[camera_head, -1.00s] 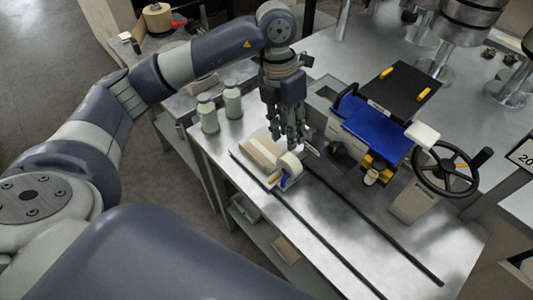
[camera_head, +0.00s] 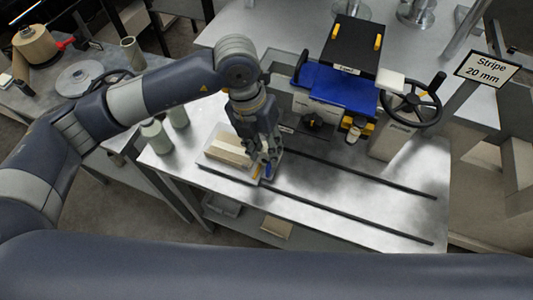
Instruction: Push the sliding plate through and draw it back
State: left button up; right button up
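The sliding plate carries a pale beige block (camera_head: 230,151) and sits at the left end of two dark rails, the rear rail (camera_head: 365,176) and the front rail (camera_head: 345,217). My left gripper (camera_head: 266,170) points down at the right end of the block, with its fingers low beside a small blue and yellow part. The fingers cover what lies between them, so I cannot tell whether they hold or touch anything. My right gripper is not in view.
Behind the rails stands a machine with a blue cover (camera_head: 342,96), a black top plate (camera_head: 354,45) and a black handwheel (camera_head: 412,103). Pale green bottles (camera_head: 156,136) stand left of the block. A sign reading "Stripe 20 mm" (camera_head: 487,68) is at right. The tabletop between the rails is clear.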

aim_at(269, 163)
pick_arm(q)
jog(key=f, duration=0.3)
jog(key=shift+s+d+f+p, duration=0.1)
jog(key=shift+d+f+p, duration=0.1)
jog(key=shift+f+p, duration=0.2)
jog(key=shift+d+f, duration=0.1)
jog(key=shift+f, duration=0.3)
jog(key=shift+c, duration=0.2)
grip_shut()
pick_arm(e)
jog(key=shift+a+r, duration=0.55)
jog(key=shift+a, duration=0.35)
